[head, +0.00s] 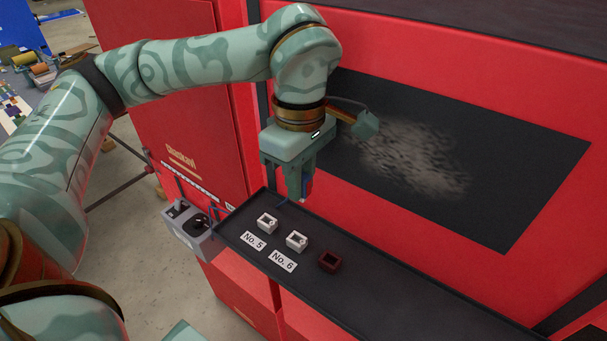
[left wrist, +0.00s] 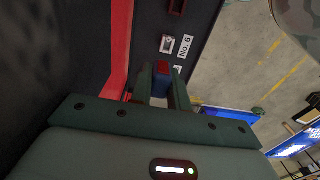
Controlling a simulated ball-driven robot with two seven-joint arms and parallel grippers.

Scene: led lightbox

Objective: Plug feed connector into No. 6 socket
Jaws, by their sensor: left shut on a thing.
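My left gripper (head: 303,190) points down above the back part of the dark shelf. It is shut on the feed connector (head: 309,186), a small blue and red block. In the left wrist view the connector (left wrist: 161,82) shows between the fingers (left wrist: 161,76), red at its far end. The white No. 6 socket (head: 297,241) stands on the shelf to the front of the gripper, behind its label (head: 282,261). It also shows beyond the fingers in the left wrist view (left wrist: 167,44). The connector is apart from the socket.
The white No. 5 socket (head: 267,223) is left of No. 6, and a dark red socket (head: 329,261) is to its right. The black shelf (head: 400,293) is bare further right. A red cabinet wall (head: 440,95) rises behind. A grey box (head: 192,228) is at the shelf's left end.

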